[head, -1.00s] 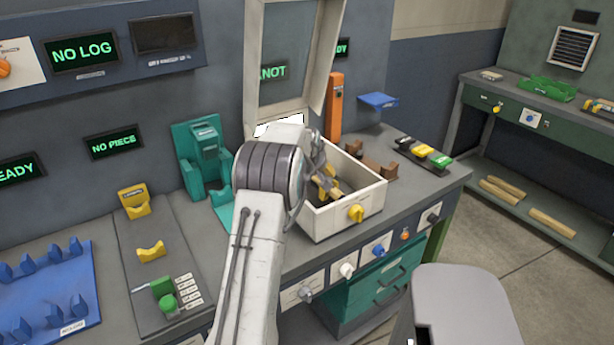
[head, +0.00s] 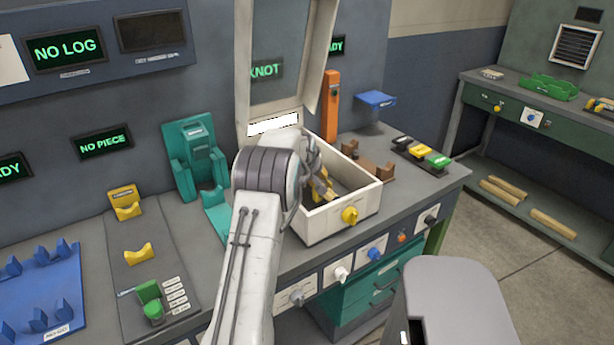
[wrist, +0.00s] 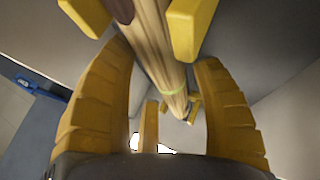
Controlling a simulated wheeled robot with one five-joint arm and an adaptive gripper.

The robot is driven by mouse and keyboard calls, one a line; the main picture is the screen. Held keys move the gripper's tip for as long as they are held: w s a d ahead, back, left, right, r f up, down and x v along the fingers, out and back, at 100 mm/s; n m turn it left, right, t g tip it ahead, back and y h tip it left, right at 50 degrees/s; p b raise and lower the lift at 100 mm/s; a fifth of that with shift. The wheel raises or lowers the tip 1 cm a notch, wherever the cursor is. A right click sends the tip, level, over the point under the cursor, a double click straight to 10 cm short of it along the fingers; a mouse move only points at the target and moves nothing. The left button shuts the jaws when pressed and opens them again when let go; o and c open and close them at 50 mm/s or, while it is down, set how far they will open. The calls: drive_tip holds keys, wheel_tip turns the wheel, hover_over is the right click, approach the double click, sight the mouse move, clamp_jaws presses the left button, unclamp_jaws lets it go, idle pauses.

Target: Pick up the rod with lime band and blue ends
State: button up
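A pale wooden rod (wrist: 155,45) with a lime band (wrist: 173,93) lies between yellow supports inside the white open-lidded box (head: 312,226). Its blue ends cannot be made out; a dark brown patch shows near the top of the wrist view. My gripper (wrist: 160,70) reaches down into the box, and its two yellow ribbed fingers stand on either side of the rod with gaps between. In the head view, my gripper (head: 322,188) is partly hidden behind my wrist, and the rod cannot be clearly told apart there.
The box's raised lid (head: 285,105) stands behind my arm. A teal stand (head: 192,165) is left of it, an orange post (head: 331,105) behind it. Brown blocks (head: 378,171) and colored switches (head: 420,152) are to the right. A yellow cradle (head: 138,254) sits on the grey panel at left.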

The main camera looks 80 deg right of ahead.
drive_tip(key=shift+r, duration=0.1)
drive_tip(key=c, duration=1.1)
drive_tip(key=shift+o, duration=0.2)
drive_tip(key=shift+r, duration=0.1)
